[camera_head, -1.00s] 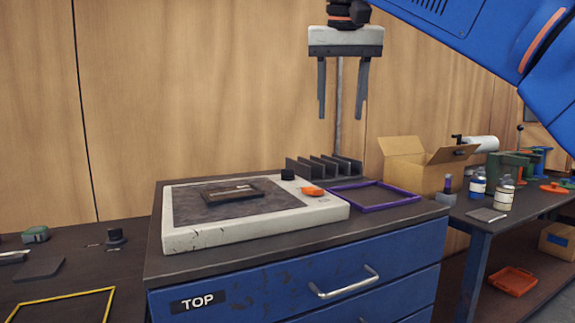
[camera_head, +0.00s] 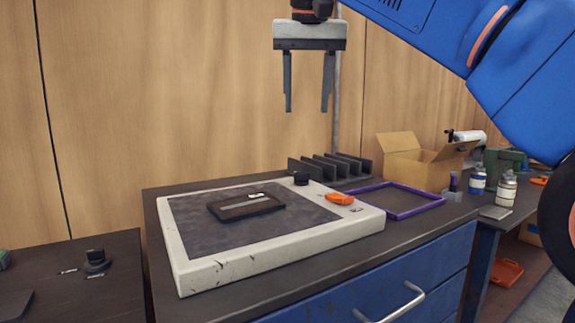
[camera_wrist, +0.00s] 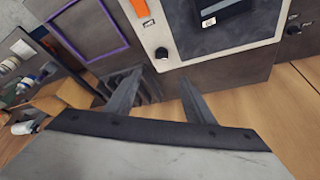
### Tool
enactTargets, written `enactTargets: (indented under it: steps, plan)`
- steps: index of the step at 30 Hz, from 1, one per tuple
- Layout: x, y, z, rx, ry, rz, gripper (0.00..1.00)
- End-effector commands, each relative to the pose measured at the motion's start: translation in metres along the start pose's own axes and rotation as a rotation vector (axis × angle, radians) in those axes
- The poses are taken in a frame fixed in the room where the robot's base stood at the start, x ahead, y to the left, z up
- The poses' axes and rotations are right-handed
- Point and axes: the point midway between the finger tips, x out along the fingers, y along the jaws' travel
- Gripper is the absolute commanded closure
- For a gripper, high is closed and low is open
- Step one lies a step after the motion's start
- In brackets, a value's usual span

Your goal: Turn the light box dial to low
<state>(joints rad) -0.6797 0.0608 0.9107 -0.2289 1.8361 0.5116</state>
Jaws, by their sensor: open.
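The light box (camera_head: 280,262) is a pale, worn box with a dark top panel, lying flat on the cabinet. Its black dial (camera_head: 301,178) stands at the back right corner, beside an orange switch (camera_head: 340,198). The dial also shows in the wrist view (camera_wrist: 161,53), with a small white mark; its setting is too small to read. My gripper (camera_head: 307,108) is open and empty, pointing down, above the dial and apart from it. In the wrist view its fingertips (camera_wrist: 161,77) lie just below the dial in the picture.
A dark cassette-like item (camera_head: 245,206) lies on the light box panel. A black slotted rack (camera_head: 330,167) stands behind the dial. A purple frame (camera_head: 395,213) lies to the right. Another black knob (camera_head: 97,258) sits on the left table. The wooden wall is close behind.

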Motion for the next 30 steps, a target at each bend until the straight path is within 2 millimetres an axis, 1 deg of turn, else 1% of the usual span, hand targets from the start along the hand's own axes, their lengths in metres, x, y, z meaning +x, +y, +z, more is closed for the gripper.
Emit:
enactTargets:
  steps: [4,8,11,30]
  plan:
    - [0.002,0.0,0.0,0.0,0.0,0.0,0.52]
    - [0.011,0.001,0.0,0.0,0.0,0.001,0.52]
    - [0.025,0.001,0.001,0.0,-0.001,0.001,0.52]
    - [0.138,0.001,0.0,0.0,-0.002,0.001,0.52]
